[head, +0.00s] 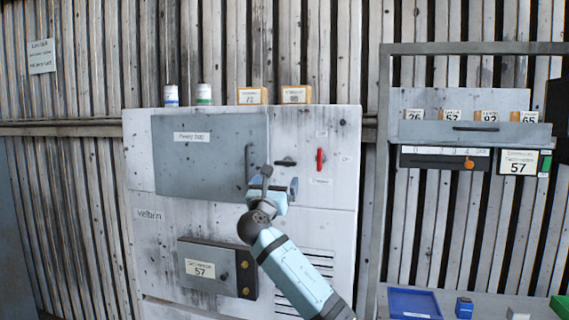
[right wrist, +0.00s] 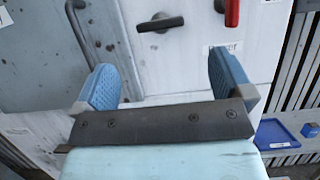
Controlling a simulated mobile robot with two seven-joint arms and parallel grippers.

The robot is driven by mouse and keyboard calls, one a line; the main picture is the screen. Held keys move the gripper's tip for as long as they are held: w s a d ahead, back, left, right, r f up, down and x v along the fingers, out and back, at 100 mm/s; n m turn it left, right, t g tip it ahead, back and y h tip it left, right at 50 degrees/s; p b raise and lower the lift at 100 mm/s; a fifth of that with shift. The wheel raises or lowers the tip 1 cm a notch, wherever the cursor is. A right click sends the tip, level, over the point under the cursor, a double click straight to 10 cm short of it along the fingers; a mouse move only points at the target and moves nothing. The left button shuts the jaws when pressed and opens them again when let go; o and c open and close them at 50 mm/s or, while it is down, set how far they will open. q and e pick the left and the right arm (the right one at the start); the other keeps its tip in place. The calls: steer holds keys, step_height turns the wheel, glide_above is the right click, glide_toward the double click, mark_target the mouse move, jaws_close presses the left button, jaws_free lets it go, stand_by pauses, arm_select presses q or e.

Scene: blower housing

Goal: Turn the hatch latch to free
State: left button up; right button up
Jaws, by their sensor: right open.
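The hatch (head: 200,165) is a grey panel on a white, speckled cabinet, with a vertical bar handle (head: 249,160) at its right edge. The hatch latch (head: 285,162) is a small dark lever just right of the hatch, lying roughly horizontal. It also shows at the top of the right wrist view (right wrist: 160,23). My right gripper (head: 278,187) is open and empty, just below the latch in the head view. In the right wrist view its blue-padded fingers (right wrist: 165,75) are spread, with the latch beyond the gap and apart from them. My left gripper is out of view.
A red handle (head: 320,159) stands upright right of the latch. Cans and orange-edged blocks stand on top. At right are a shelf rack (head: 470,133) and a blue tray (head: 414,303).

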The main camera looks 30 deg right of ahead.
mark_target(284, 165)
steer(key=p+x, duration=0.2)
steer(key=x, duration=0.7)
steer(key=shift+w, duration=0.15)
steer(key=shift+w+d+p, duration=0.15)
steer(key=shift+d+p, duration=0.15)
steer(key=shift+c, duration=0.2)
steer(key=c, duration=0.7)
steer(key=shift+c, duration=0.9)
